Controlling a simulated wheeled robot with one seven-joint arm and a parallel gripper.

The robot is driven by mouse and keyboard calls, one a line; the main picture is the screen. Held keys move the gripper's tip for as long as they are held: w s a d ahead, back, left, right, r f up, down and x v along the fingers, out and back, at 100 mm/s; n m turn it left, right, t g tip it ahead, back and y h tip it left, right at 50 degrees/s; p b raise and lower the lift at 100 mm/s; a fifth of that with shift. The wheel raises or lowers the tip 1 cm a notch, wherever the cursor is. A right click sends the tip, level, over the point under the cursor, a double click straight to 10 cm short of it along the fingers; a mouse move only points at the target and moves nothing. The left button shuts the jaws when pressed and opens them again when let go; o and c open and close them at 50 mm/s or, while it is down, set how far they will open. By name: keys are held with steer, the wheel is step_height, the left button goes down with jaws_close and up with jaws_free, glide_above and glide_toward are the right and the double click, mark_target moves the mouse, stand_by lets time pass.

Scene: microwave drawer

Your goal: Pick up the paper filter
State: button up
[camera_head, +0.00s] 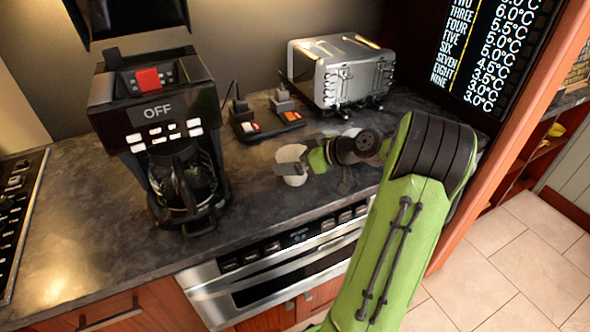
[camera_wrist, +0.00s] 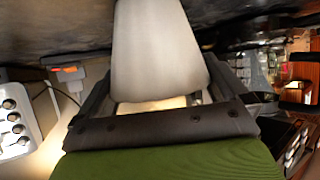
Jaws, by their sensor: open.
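The white, tapered paper filter (camera_head: 290,154) stands on the dark counter (camera_head: 90,225), between the coffee maker and the toaster. It looks large and close in the wrist view (camera_wrist: 160,45), where its wider end is nearer to me. My gripper (camera_head: 284,168) is at the filter, low over the counter, reaching in from the right. In the wrist view the open fingers (camera_wrist: 160,88) lie to either side of the filter's near end. I cannot tell whether either finger touches it. Part of the filter is hidden behind my gripper in the head view.
A black coffee maker (camera_head: 150,115) marked OFF, with a glass carafe (camera_head: 186,188), stands left. A silver toaster (camera_head: 340,75) stands behind, beside plugged sockets (camera_head: 268,120). A steel microwave drawer (camera_head: 280,272) is below the counter. Another pale object (camera_head: 351,132) is behind my wrist.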

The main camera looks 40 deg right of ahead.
steer(key=c, duration=0.7)
steer(key=shift+c, duration=0.2)
steer(key=shift+r, duration=0.15)
